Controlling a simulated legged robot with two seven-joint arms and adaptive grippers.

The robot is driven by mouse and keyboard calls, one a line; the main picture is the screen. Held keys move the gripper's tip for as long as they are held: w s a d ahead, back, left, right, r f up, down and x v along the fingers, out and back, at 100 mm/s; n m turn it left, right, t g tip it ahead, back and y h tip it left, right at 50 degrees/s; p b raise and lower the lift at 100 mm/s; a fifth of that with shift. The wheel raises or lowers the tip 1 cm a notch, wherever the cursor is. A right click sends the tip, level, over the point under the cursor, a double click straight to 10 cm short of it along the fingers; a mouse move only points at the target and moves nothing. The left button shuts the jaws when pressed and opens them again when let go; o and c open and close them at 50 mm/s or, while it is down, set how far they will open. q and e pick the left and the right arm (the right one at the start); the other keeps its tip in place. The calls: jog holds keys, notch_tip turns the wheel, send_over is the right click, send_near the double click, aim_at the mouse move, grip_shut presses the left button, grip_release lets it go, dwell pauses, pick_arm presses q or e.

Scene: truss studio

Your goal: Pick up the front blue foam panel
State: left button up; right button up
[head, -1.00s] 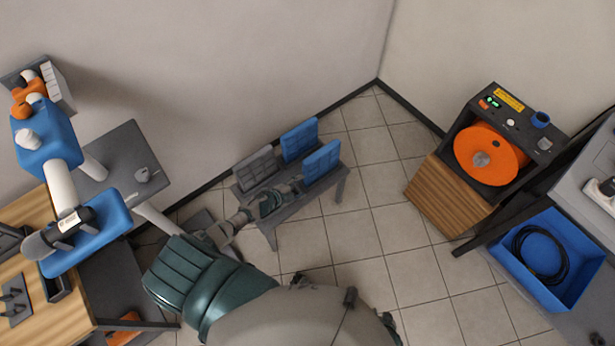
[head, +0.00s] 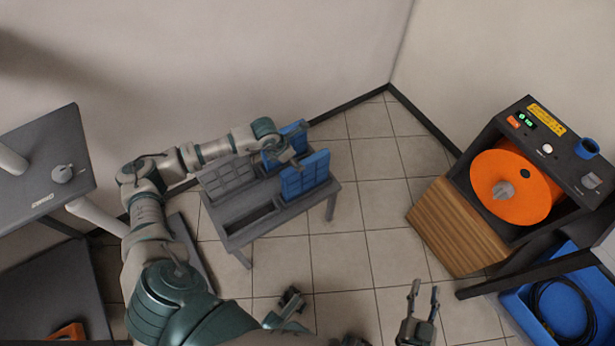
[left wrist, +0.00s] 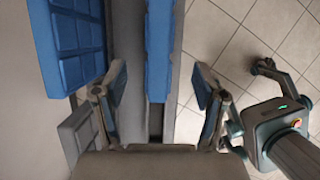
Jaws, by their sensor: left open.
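The front blue foam panel (head: 307,178) stands upright in a grey rack (head: 240,215). Its narrow top edge also shows in the left wrist view (left wrist: 159,45). A second blue panel (head: 272,160) stands behind it, seen as a gridded face at the left of the left wrist view (left wrist: 75,45). My left gripper (head: 293,158) is over the panels. In the left wrist view its open fingers (left wrist: 160,88) lie on either side of the front panel's line, without visible contact. My right gripper (head: 424,293) is open and empty at the bottom of the head view.
A grey panel (head: 229,177) stands in the rack left of the blue ones. An orange reel unit (head: 512,185) and a blue bin (head: 520,312) are at the right. A grey table (head: 45,160) is at the left. Tiled floor (head: 385,220) lies open right of the rack.

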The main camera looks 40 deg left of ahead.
aim_at(305, 166)
pick_arm(q)
jog(key=b+x, duration=0.1)
jog(key=x, duration=0.4)
jog(key=shift+w+d+f, duration=0.1)
jog(key=shift+d, duration=0.05)
jog(key=x, duration=0.1)
jog(key=b+x, duration=0.1)
jog(key=x, duration=0.1)
jog(key=b+x, duration=0.1)
jog(key=x, duration=0.1)
jog(key=shift+w, duration=0.3)
pick_arm(e)
notch_tip(305, 166, up, 8)
jog(key=s+t+y, duration=0.1)
jog(key=t, duration=0.6)
jog(key=shift+s+a+r+m, duration=0.15)
jog(key=shift+s+r+m, duration=0.05)
jog(key=shift+s+m, duration=0.2)
pick_arm(q)
jog(key=shift+f, duration=0.25)
pick_arm(e)
jog(key=shift+w+f, duration=0.1)
jog(key=shift+w, duration=0.1)
pick_arm(q)
grip_shut()
